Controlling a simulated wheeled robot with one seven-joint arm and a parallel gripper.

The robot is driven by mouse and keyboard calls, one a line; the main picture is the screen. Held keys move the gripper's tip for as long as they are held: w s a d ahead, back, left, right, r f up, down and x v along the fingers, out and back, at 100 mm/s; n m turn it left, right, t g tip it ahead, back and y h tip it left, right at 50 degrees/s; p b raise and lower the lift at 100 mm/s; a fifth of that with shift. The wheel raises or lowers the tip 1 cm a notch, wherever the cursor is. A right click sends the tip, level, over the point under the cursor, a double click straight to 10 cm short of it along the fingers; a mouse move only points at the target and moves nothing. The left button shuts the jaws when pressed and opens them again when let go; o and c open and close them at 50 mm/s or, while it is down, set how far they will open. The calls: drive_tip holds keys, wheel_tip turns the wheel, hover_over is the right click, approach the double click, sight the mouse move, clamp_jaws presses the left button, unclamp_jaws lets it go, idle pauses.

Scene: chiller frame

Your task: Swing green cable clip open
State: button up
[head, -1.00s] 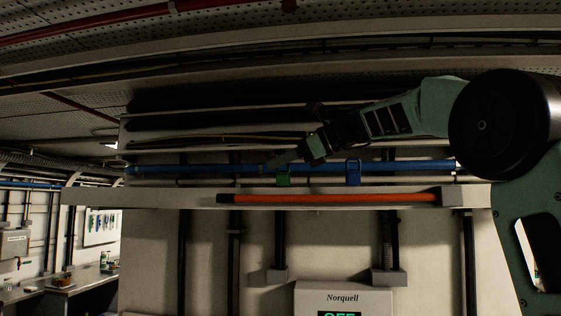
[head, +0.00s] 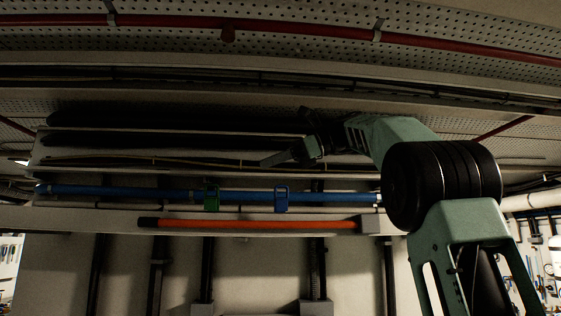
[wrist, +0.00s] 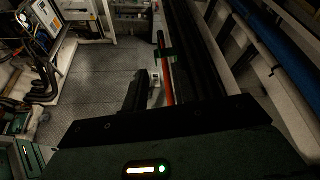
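The green cable clip (head: 211,198) sits around the blue pipe (head: 110,191) on the wall frame, left of a matching blue clip (head: 281,198). Whether its latch is closed is too small to tell. My gripper (head: 277,150) is above and to the right of the green clip, apart from it, pointing left.
An orange bar (head: 260,224) runs along the pale ledge (head: 90,220) below the pipe. Dark cables and rails run above the pipe. A red pipe (head: 280,36) crosses the perforated ceiling. Floor (wrist: 95,75) is open on the wrist view's left.

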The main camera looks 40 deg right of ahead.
drive_tip(key=shift+v, duration=1.15)
